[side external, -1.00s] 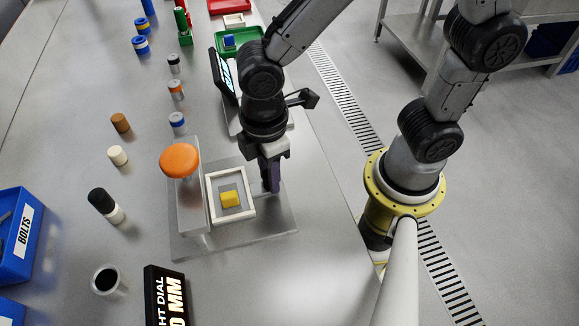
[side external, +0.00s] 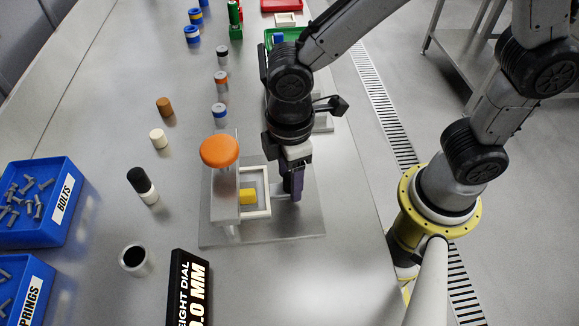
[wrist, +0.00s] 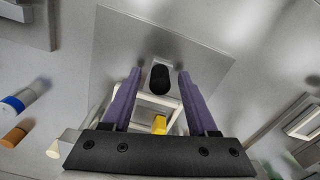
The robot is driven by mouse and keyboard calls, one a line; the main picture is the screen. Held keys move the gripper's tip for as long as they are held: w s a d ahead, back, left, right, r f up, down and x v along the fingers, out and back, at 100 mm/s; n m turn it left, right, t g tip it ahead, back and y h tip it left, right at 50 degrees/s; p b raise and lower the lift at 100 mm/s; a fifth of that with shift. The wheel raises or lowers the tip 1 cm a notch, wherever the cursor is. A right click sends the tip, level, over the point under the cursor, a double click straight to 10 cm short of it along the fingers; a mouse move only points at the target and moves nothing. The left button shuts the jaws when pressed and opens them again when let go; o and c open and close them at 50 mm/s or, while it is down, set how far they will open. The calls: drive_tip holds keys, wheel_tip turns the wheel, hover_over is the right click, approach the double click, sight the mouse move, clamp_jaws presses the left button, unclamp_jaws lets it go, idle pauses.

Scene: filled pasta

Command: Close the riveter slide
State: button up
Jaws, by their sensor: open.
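The riveter stands on a clear, flat plate (side external: 290,226), with an orange knob (side external: 220,151) on top of a pale upright block (side external: 225,195). Its slide, a white square frame (side external: 262,212), sits at the block's right side and looks partly under it. A yellow piece (side external: 248,196) lies inside the frame, close to the block. My gripper (side external: 292,196) is low over the plate, at the right of the frame. In the wrist view its purple fingers (wrist: 152,98) are apart, with a black rounded handle (wrist: 160,79) between them. I cannot tell whether they touch it.
A black dial sign (side external: 190,290) stands in front. Blue bins of bolts (side external: 60,215) and springs (side external: 30,300) are at the left. Several small cylinders, such as a brown one (side external: 164,106), stand left of the riveter. A green tray (side external: 290,38) is behind.

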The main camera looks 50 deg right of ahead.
wheel_tip(320, 180, up, 14)
idle(0.5)
